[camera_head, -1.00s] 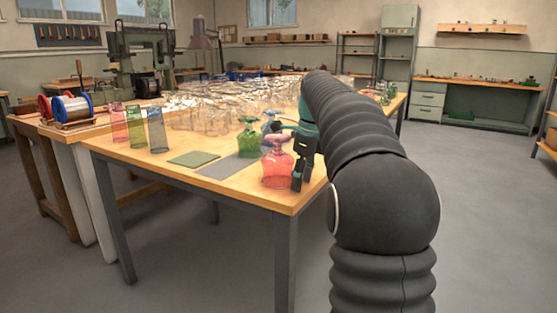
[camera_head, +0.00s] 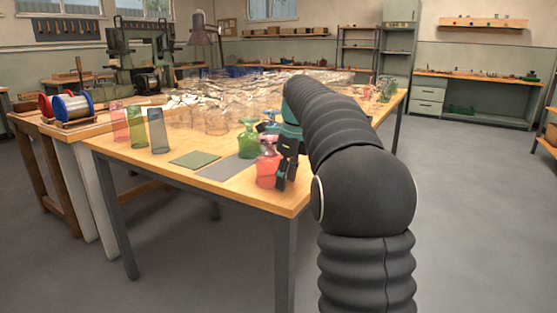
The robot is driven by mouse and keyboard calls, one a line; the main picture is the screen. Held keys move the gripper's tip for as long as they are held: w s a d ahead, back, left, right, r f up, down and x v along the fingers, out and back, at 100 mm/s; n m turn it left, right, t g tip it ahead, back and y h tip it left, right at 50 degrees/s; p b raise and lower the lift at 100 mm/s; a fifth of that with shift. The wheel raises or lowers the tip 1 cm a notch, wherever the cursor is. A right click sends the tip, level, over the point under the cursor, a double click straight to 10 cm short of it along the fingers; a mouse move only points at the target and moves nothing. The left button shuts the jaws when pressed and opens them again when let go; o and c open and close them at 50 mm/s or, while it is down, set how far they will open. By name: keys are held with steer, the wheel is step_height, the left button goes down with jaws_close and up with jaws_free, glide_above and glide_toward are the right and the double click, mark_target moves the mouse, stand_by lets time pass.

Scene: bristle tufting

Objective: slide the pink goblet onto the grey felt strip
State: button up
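The pink goblet (camera_head: 266,174) stands upside down near the front right edge of the wooden table, its bowl down and its foot up. The grey felt strip (camera_head: 222,169) lies flat to its left. The goblet's left side is close to the strip's right edge; I cannot tell whether they touch. My gripper (camera_head: 284,172) is low at the goblet's right side, pointing down, with dark fingers against or very near the glass. Its finger gap is not clear from here. My arm hides what is behind it.
A green goblet (camera_head: 247,144) and a blue goblet (camera_head: 271,127) stand just behind the pink one. A green felt piece (camera_head: 194,159) lies left of the grey strip. Tall coloured glasses (camera_head: 157,132) stand farther left. Many clear glasses (camera_head: 215,112) fill the table's back.

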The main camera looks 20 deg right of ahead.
mark_target(235, 173)
steer(key=shift+w+a+p, duration=0.9)
steer(key=shift+w+a, duration=0.4)
steer(key=shift+w, duration=0.25)
steer(key=shift+w+a, duration=1.35)
steer(key=shift+w, duration=0.2)
steer(key=shift+w+a, duration=1.3)
steer(key=shift+w, duration=0.3)
steer(key=shift+w+a, duration=1.35)
steer(key=shift+w, duration=0.2)
steer(key=shift+s+d+r, duration=1)
steer(key=shift+s, duration=0.15)
